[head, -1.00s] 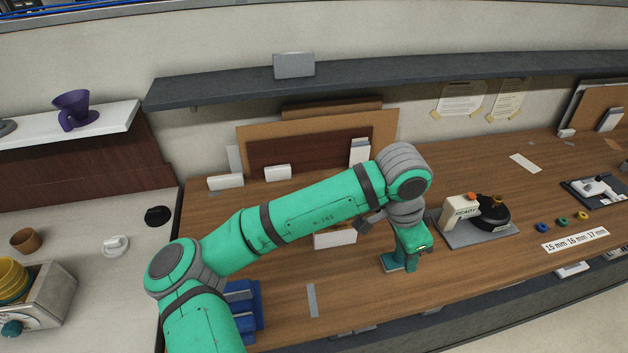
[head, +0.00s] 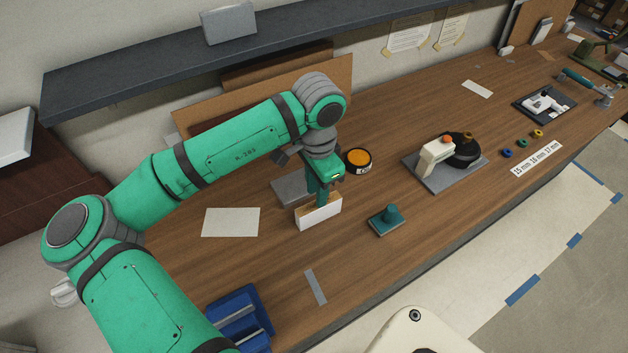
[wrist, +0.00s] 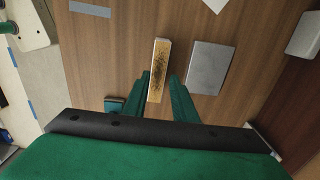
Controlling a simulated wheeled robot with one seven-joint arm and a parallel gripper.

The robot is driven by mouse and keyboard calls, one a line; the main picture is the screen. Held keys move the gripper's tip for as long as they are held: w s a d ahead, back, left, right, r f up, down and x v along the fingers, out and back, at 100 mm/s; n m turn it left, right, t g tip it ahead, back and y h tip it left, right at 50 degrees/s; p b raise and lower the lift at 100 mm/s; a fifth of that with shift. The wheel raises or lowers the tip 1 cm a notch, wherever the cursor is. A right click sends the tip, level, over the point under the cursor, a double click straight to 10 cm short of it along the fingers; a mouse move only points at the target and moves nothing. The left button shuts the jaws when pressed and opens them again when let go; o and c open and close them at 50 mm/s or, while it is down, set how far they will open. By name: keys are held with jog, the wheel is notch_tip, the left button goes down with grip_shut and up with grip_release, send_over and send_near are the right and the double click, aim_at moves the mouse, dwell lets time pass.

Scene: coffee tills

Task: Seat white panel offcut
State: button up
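The white panel offcut (head: 322,214) stands upright on the wooden counter in the head view, with a white face and a brown chipboard edge on top. In the wrist view I look down on the speckled brown edge of the offcut (wrist: 158,68). My gripper (head: 322,197) is at its top edge, pointing down. In the wrist view my gripper (wrist: 161,80) is open, one finger on each side of the offcut. The left finger is very near it; I cannot tell whether it touches. A gap shows at the right finger.
A flat grey plate (head: 291,189) lies behind the offcut. A teal tamper (head: 386,220) stands to its right, and an orange-topped round tin (head: 358,159) behind right. A grinder-like device (head: 440,163) sits further right. A blue holder (head: 240,317) is at front left; a white sheet (head: 231,222) lies left.

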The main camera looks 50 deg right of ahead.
jog(key=f, duration=0.3)
jog(key=shift+s+d+f, duration=0.1)
jog(key=shift+s+d, duration=0.1)
jog(key=shift+s, duration=0.15)
jog(key=shift+f, duration=0.7)
jog(key=shift+w+a, duration=0.1)
grip_shut()
jog(key=shift+r, duration=2)
jog(key=shift+w, duration=0.1)
